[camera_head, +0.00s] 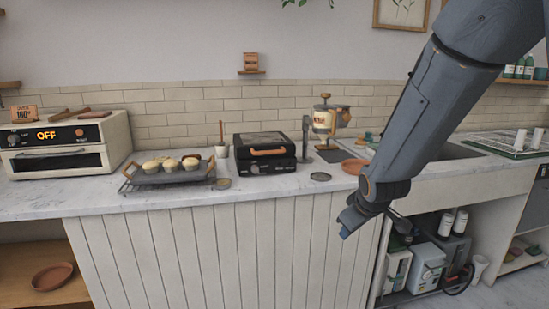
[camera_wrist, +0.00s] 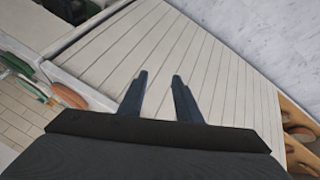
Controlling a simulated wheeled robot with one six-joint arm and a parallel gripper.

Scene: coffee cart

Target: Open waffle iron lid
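The waffle iron (camera_head: 264,151) is a black box on the marble counter, with its lid down. An orange-brown handle (camera_head: 268,152) runs along the lid's front edge, and dials show on the front face below it. My gripper (camera_head: 345,226) hangs in front of the counter's panelled face, to the right of and lower than the waffle iron, apart from it. In the wrist view, the two dark fingers (camera_wrist: 160,95) stand apart with nothing between them. The waffle iron is not seen in the wrist view.
A tray (camera_head: 145,181) of muffins and an oven reading OFF (camera_head: 60,158) stand left of the waffle iron. A grinder-like machine (camera_head: 325,122), a terracotta dish (camera_head: 354,166) and a small dark disc (camera_head: 320,177) are on its right. The counter's front edge lies between my gripper and these.

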